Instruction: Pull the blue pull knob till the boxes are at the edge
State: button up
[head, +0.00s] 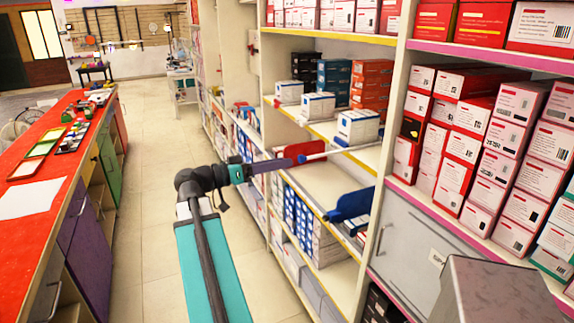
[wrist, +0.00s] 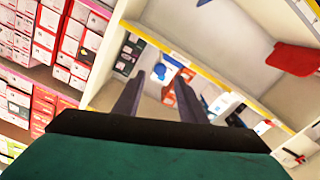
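The blue pull knob (head: 301,158) is small and sits at the left end of a pale rod (head: 335,151), by the front of the middle shelf. In the wrist view the blue knob (wrist: 158,70) shows between and beyond my fingertips. My gripper (wrist: 161,79) is open, with its two fingers apart. I cannot tell whether they touch the knob. In the head view my arm reaches toward the knob from the left. White-and-blue boxes (head: 358,127) stand on the middle shelf. Their distance from the shelf edge is hard to judge.
A red paddle-shaped object (head: 306,147) is close by the knob. A blue paddle-shaped object (head: 350,204) lies lower right. Red-and-white boxes (head: 463,145) fill the right shelves. A red-topped counter (head: 38,196) runs along the left, with clear aisle floor (head: 145,180) between.

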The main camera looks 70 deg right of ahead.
jog(key=b+v, duration=0.1)
jog(key=v, duration=0.8)
jog(key=shift+b, duration=0.4)
